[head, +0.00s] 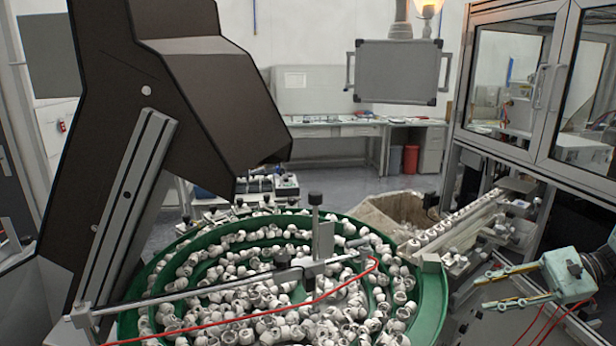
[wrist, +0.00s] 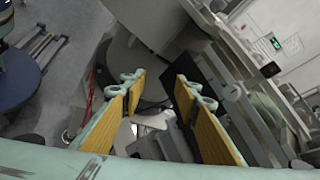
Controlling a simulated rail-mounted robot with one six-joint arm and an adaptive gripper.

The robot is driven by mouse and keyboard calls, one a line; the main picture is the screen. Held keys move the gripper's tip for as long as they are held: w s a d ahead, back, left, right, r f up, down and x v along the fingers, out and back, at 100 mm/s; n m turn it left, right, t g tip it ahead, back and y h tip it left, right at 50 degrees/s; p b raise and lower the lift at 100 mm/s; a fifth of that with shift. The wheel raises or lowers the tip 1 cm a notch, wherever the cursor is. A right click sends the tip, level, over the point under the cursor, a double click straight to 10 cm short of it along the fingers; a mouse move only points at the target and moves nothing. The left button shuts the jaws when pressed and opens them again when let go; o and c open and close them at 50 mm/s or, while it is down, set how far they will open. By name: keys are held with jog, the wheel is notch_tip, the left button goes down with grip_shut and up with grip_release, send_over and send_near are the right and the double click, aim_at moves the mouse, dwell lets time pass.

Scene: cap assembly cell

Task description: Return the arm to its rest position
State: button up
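My gripper (head: 484,292) shows at the lower right of the head view, coming in from the right edge with its two yellow-lined fingers pointing left. The fingers are apart with nothing between them. It is to the right of the green feeder bowl and clear of it. In the wrist view, my gripper (wrist: 159,86) also shows open, with a clear gap between the yellow pads. Grey machine parts and a blurred white object are seen beyond the gap. Most of my arm is outside the head view.
A green bowl (head: 432,290) full of white caps fills the lower middle. A large dark hopper (head: 150,110) stands at left. A rail with a row of white parts (head: 470,215) runs behind the gripper, below a glass-doored cabinet (head: 510,75). Red cables hang near the gripper.

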jog(key=s+a+r+n+g+h, duration=0.3)
jog(key=s+a+r, duration=0.3)
jog(key=a+r, duration=0.3)
jog(key=s+a+r+n+g+h, duration=0.25)
jog(key=s+a+r, duration=0.35)
jog(key=a+r, duration=0.3)
jog(key=s+a+r+n+t+h+b, duration=0.1)
jog(key=s+a+n+t+h, duration=0.1)
jog(key=s, duration=0.5)
jog(key=s+a+r+n+t+h+b, duration=0.1)
jog(key=s+a+n+t+h, duration=0.1)
jog(key=s+a, duration=0.5)
jog(key=s+a+r+n+t+h, duration=0.2)
jog(key=s+a+n+h, duration=0.1)
jog(key=s, duration=0.5)
jog(key=shift+s+a+n+h+b, duration=0.2)
jog(key=shift+a+n+h+b, duration=0.2)
jog(key=shift+a+n, duration=0.55)
jog(key=shift+d+r, duration=0.1)
jog(key=shift+d, duration=0.1)
